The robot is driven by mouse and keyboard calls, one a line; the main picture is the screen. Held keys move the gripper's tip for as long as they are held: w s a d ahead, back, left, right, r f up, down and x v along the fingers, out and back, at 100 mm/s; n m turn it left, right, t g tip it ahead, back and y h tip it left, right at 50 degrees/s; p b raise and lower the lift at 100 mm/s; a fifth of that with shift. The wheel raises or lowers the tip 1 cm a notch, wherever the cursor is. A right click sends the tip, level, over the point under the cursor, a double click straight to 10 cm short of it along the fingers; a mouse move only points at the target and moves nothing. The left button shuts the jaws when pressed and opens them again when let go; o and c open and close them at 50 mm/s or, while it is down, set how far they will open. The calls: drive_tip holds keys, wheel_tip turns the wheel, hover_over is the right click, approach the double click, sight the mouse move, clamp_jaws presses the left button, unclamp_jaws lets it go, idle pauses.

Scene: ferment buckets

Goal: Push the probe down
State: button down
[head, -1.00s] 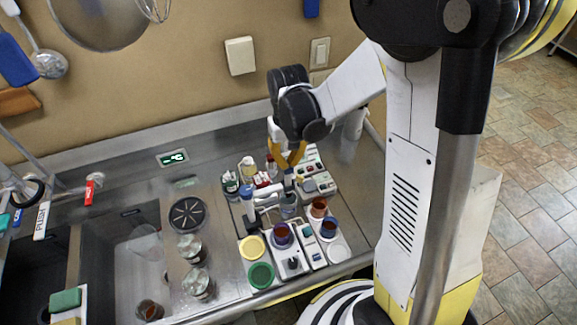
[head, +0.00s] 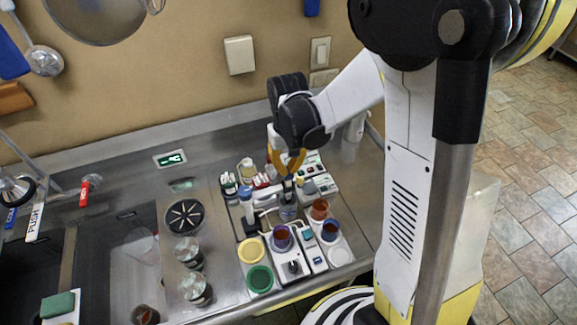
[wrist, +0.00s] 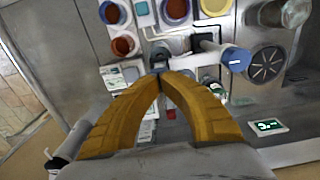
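The probe (head: 287,188) is a dark, blue-grey upright piece above a small grey-blue cup (head: 288,210) on the steel counter. A white post with a blue cap (head: 245,196) stands left of it, with a pale arm reaching toward the probe. The blue cap also shows in the wrist view (wrist: 237,60). My gripper (head: 290,172) points down with its orange fingers over the probe's top. In the wrist view my gripper (wrist: 162,73) has its fingertips together at the probe's top, which they mostly hide. Whether they touch it is hard to tell.
Devices with orange-brown and purple cups (head: 281,236) stand close in front. A yellow lid (head: 251,250) and a green lid (head: 260,278) lie nearby. Small bottles (head: 229,183) stand behind left. Glass jars (head: 196,288) and a sink (head: 120,262) are farther left.

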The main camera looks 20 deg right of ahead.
drive_tip(key=shift+f+b, duration=1.25)
drive_tip(key=shift+f, duration=0.15)
drive_tip(key=shift+r, duration=0.1)
drive_tip(key=shift+r+p, duration=1.7)
drive_tip(key=shift+r, duration=0.8)
